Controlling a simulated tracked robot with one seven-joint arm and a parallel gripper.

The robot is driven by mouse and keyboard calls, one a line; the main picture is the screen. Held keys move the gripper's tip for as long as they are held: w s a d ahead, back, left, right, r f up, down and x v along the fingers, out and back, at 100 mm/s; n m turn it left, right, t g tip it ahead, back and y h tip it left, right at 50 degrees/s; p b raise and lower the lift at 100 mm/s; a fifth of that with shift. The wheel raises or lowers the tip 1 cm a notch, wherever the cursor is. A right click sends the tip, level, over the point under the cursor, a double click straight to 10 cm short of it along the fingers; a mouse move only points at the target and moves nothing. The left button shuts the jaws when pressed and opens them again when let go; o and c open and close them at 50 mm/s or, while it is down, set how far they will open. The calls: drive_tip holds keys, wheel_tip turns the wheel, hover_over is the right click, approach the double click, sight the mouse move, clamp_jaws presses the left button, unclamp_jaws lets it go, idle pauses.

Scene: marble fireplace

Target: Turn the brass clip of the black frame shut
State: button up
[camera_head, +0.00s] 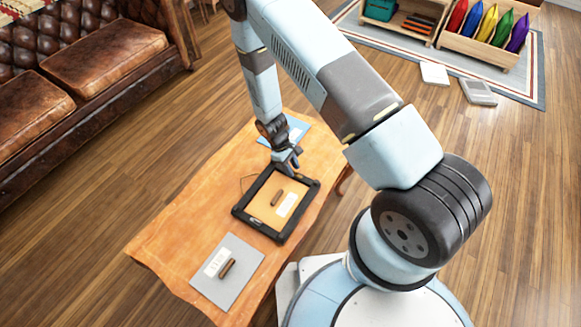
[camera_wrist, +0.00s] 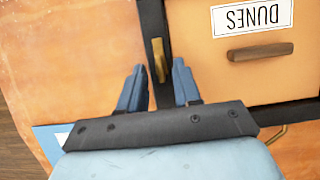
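The black frame (camera_head: 240,203) lies on the wooden table, around a tan panel (camera_head: 264,200). In the wrist view the panel (camera_wrist: 200,55) has an upside-down "DUNES" label (camera_wrist: 252,17) and a brown handle (camera_wrist: 260,51). The brass clip (camera_wrist: 159,58) sits on the frame's dark border (camera_wrist: 153,16), its length roughly along that border, tilted slightly. My gripper (camera_wrist: 158,66) is open, with one blue finger on each side of the clip and visible gaps to both. In the head view my gripper (camera_head: 287,162) is over the frame's far edge.
A thin brass-coloured wire (camera_wrist: 278,134) shows beside the frame. A leather sofa (camera_head: 105,55) stands at left.

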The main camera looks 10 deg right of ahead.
drive_tip(key=shift+c, duration=0.3)
clamp_jaws()
